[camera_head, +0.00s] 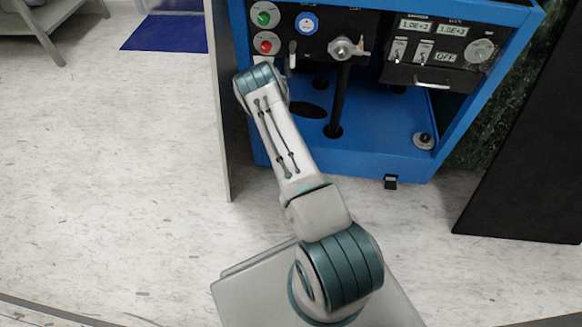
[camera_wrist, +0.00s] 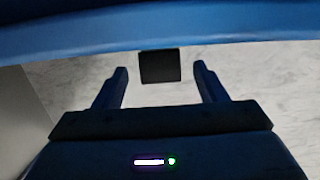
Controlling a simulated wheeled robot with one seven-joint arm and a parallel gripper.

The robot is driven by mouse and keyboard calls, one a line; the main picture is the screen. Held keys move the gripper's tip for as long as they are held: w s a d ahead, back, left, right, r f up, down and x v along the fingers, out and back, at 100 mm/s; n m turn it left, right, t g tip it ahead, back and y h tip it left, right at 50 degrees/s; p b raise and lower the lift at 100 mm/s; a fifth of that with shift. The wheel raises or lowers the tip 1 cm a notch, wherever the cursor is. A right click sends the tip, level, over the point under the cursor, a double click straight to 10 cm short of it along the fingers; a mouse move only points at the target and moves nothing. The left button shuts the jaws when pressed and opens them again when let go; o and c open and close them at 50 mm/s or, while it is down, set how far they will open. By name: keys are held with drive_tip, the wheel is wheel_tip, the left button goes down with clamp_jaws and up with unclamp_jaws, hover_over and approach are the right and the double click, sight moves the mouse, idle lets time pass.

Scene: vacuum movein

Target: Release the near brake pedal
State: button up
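A small black brake pedal (camera_head: 390,182) sticks out below the front bottom edge of the blue cart (camera_head: 360,150), right of my arm in the head view. In the wrist view, a black square pedal (camera_wrist: 160,68) shows just under a blue edge of the cart. My gripper (camera_wrist: 160,69) is open, with one finger on each side of this pedal and a visible gap on both sides. I cannot tell whether it touches the pedal. My arm hides the gripper in the head view. I cannot tell if both views show the same pedal.
A grey panel (camera_head: 219,110) stands close along the cart's left side; a grey surface also shows at the wrist view's left edge. A black panel (camera_head: 530,160) stands at the right. The pale floor (camera_head: 120,180) at left is clear, with a blue mat (camera_head: 165,32) farther back.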

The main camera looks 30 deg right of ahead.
drive_tip(key=p+v, duration=0.5)
drive_tip(key=v, duration=0.8)
drive_tip(key=shift+r, duration=0.4)
drive_tip(key=a+r+m+t+h+p, duration=0.15)
drive_tip(key=r+m+p, duration=0.65)
drive_tip(key=r, duration=1.4)
drive_tip(key=a+r+m+g+p, duration=0.15)
drive_tip(key=r+m+p, duration=0.65)
drive_tip(key=r, duration=1.5)
drive_tip(key=s+a+r+m+y+p, duration=0.1)
drive_tip(key=s+a+r+m+p, duration=0.2)
drive_tip(key=s+r, duration=0.4)
drive_tip(key=s+a+r+m+y+p, duration=0.1)
drive_tip(key=s+a+r+m+p, duration=0.3)
drive_tip(key=r, duration=1)
drive_tip(key=s+a+r+m+y+p, duration=0.1)
drive_tip(key=s+a+r+m+p, duration=0.3)
drive_tip(key=s+r+p, duration=0.6)
drive_tip(key=shift+s+r+m, duration=0.7)
drive_tip(key=shift+s+m, duration=0.1)
drive_tip(key=shift+m, duration=0.4)
